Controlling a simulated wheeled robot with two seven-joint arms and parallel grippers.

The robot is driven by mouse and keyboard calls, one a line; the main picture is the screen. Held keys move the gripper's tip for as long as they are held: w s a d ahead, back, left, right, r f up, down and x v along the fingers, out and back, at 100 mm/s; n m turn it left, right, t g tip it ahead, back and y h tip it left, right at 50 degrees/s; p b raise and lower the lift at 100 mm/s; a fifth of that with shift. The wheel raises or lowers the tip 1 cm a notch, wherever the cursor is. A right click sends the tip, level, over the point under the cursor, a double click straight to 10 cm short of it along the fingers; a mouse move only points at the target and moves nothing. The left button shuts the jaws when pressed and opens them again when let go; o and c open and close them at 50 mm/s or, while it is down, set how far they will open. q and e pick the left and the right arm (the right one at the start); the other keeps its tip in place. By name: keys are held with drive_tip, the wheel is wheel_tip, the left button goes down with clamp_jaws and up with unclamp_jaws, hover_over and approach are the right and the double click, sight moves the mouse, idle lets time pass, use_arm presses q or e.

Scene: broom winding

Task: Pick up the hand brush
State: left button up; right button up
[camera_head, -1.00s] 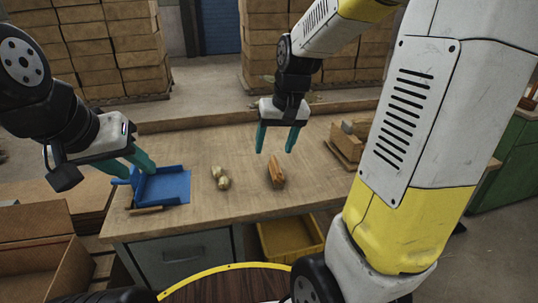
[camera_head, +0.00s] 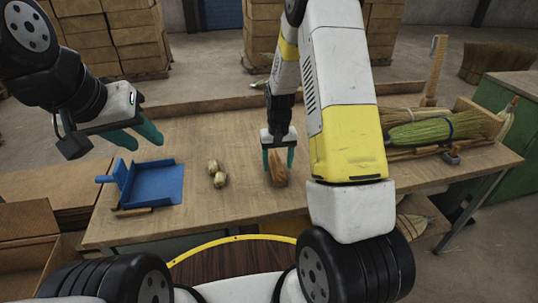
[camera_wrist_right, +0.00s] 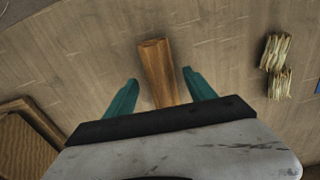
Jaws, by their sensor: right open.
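The hand brush appears to be the small brown wooden piece (camera_head: 278,174) lying on the workbench (camera_head: 235,205); its bristles cannot be made out. In the right wrist view the brown piece (camera_wrist_right: 157,65) lies lengthwise between the fingers. My right gripper (camera_head: 279,158) is open, pointing down at it, one teal finger on each side. In the wrist view both fingers of the right gripper (camera_wrist_right: 160,77) stand apart from the wood. My left gripper (camera_head: 134,136) is open and empty above the back of the blue dustpan (camera_head: 160,185).
Two pale bundles (camera_head: 218,175) lie between dustpan and brown piece. A small brown stick (camera_head: 131,212) lies by the dustpan's front edge. Green broom heads (camera_head: 435,130) lie at the bench's right end. A wooden tray (camera_wrist_right: 25,130) shows at left in the wrist view.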

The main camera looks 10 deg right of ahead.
drive_tip(key=shift+f, duration=1.6)
clamp_jaws()
drive_tip(key=shift+r, duration=0.1)
drive_tip(key=shift+r, duration=0.4)
drive_tip(key=r, duration=0.2)
drive_tip(key=shift+s+a+r, duration=0.2)
drive_tip(key=shift+s+r, duration=0.15)
drive_tip(key=shift+r, duration=0.05)
drive_tip(key=s+a, duration=0.1)
drive_tip(key=s, duration=0.4)
drive_tip(key=s+a+r, duration=0.1)
drive_tip(key=s+a, duration=0.1)
drive_tip(key=s, duration=0.2)
drive_tip(key=s+a, duration=0.1)
drive_tip(key=s, duration=0.4)
drive_tip(key=shift+s+a+r, duration=0.15)
drive_tip(key=shift+s, duration=0.2)
